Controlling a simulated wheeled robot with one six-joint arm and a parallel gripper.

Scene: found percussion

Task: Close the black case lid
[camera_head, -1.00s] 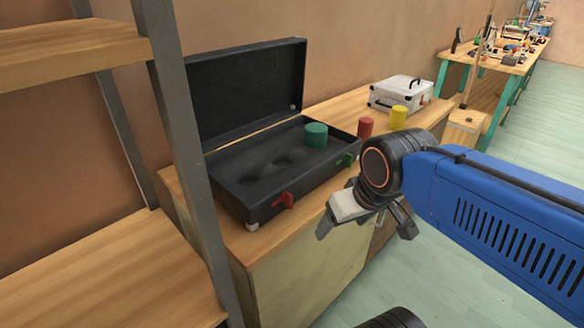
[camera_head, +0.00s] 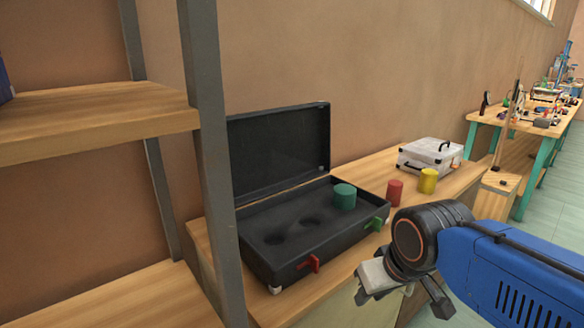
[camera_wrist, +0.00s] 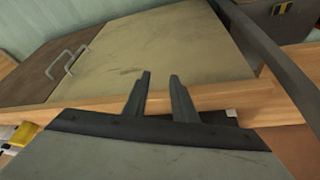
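The black case (camera_head: 321,249) stands open on the wooden bench in the head view. Its lid (camera_head: 281,154) is raised upright at the back, near the wall. A green cylinder (camera_head: 344,197) sits in the case's right-hand part, beside empty round hollows. A red latch (camera_head: 309,264) and a green latch (camera_head: 374,225) are on the case's front side. My gripper (camera_head: 405,297) is in front and to the right of the case, apart from it and below the lid. In the wrist view its two fingers (camera_wrist: 160,82) are apart with nothing between them.
A grey shelf post (camera_head: 213,150) stands close to the case's left end. A red cylinder (camera_head: 395,192), a yellow cylinder (camera_head: 428,181) and a silver case (camera_head: 430,155) stand to the right on the bench. A cluttered table (camera_head: 530,118) is farther back.

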